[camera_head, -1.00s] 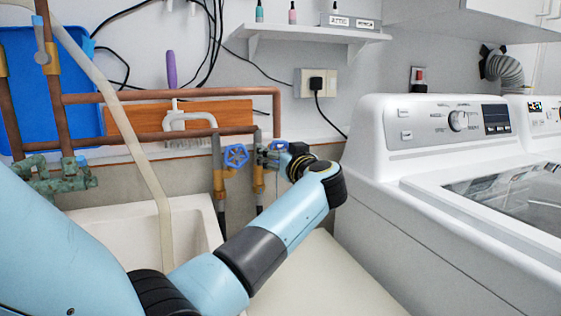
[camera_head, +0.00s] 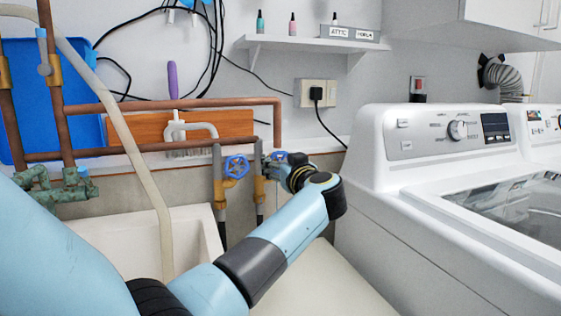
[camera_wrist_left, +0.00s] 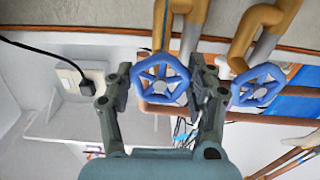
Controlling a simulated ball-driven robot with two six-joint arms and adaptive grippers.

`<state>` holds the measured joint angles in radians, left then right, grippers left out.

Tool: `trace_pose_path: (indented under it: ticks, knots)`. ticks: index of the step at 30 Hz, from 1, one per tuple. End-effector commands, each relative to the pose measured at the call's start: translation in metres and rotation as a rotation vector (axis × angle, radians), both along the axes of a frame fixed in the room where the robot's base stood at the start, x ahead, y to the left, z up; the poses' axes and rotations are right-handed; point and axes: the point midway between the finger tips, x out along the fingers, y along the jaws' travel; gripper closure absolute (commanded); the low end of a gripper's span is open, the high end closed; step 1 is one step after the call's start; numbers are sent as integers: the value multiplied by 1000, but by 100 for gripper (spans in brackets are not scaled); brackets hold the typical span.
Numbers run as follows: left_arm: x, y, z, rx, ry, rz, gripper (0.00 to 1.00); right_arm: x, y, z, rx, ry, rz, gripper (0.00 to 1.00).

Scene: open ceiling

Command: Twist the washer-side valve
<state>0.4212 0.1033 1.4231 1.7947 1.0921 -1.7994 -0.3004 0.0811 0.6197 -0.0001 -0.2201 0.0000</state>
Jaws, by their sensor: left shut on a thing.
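Two blue valve handwheels sit on brass and grey pipes below the copper piping. The washer-side valve (camera_head: 280,157) is the right one in the head view, partly hidden by my left gripper (camera_head: 275,162). In the left wrist view this blue wheel (camera_wrist_left: 161,83) lies between the two dark fingers of my left gripper (camera_wrist_left: 163,90), which is shut on it. The other blue valve (camera_head: 237,167) stands just to the left in the head view. It also shows to the right of the fingers in the wrist view (camera_wrist_left: 258,86). My right gripper is in neither view.
A white washer (camera_head: 425,195) stands to the right of my left arm. A pale sink (camera_head: 110,236) with a beige hose (camera_head: 130,135) lies to the left. Copper pipes (camera_head: 170,105) run just behind and above. A wall shelf (camera_head: 300,43) hangs higher up.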

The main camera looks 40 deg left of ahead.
Motion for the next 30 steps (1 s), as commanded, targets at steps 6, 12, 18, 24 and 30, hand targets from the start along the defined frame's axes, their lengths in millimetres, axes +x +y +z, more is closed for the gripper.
trace_pose_path:
  ticks: [6, 12, 18, 24, 30]
  knots:
    - [0, -1, 3, -66, -118, 0, 77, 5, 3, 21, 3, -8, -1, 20]
    - [0, -1, 2, -136, -253, -1, 77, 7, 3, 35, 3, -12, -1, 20]
    - [0, -1, 0, -198, -371, -1, 77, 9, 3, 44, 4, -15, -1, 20]
    - [0, -1, -1, -239, -451, -1, 77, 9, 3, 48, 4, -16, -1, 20]
    - [0, -1, -2, -257, -487, -1, 77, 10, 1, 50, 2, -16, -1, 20]
